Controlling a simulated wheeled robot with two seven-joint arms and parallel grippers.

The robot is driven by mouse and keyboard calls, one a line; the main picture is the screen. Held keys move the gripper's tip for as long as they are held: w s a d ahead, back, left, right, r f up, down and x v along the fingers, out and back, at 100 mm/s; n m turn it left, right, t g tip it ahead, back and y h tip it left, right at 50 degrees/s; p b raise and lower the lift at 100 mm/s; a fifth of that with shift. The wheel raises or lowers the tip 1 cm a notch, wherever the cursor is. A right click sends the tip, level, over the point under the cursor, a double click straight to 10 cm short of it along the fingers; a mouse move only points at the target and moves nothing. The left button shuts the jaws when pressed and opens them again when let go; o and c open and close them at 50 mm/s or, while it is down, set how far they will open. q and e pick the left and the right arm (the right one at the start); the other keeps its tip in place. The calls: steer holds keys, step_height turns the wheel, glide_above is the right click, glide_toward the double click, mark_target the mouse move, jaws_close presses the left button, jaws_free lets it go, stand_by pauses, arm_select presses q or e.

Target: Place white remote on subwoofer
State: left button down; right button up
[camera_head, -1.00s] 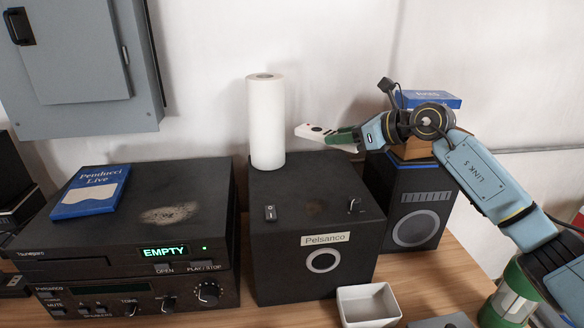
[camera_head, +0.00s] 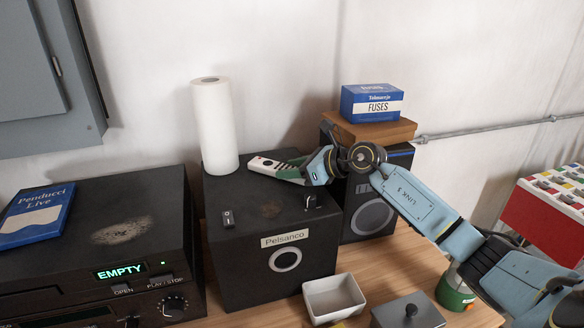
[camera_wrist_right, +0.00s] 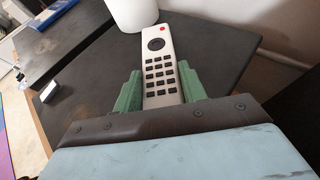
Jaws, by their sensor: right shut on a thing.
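The white remote (camera_head: 268,163) with dark buttons and a red button is between the green fingers of my right gripper (camera_head: 291,171). The right wrist view shows the remote (camera_wrist_right: 160,62) lengthwise between both fingers (camera_wrist_right: 160,92), with its far end pointing away. The subwoofer is the black box labelled Pelsanco (camera_head: 255,225). The remote is over its top, near the back; I cannot tell whether it touches the surface. My left gripper is not in view.
A white paper roll (camera_head: 214,125) stands on the subwoofer's back left, close to the remote. A speaker (camera_head: 372,212) with a fuse box (camera_head: 372,103) stands at right. The front middle of the top is clear.

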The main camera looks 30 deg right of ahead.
steer(key=shift+f, duration=0.15)
steer(key=o, duration=1)
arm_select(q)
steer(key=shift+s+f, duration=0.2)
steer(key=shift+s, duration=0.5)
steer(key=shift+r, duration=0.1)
arm_select(e)
steer(key=shift+s+r, duration=0.1)
steer(key=shift+r, duration=0.2)
arm_select(q)
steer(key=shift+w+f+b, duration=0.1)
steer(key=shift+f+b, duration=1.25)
steer(key=shift+b, duration=0.05)
arm_select(e)
steer(key=v, duration=1.1)
steer(key=shift+s+d, duration=0.2)
steer(key=shift+s, duration=0.1)
steer(key=shift+r, duration=0.15)
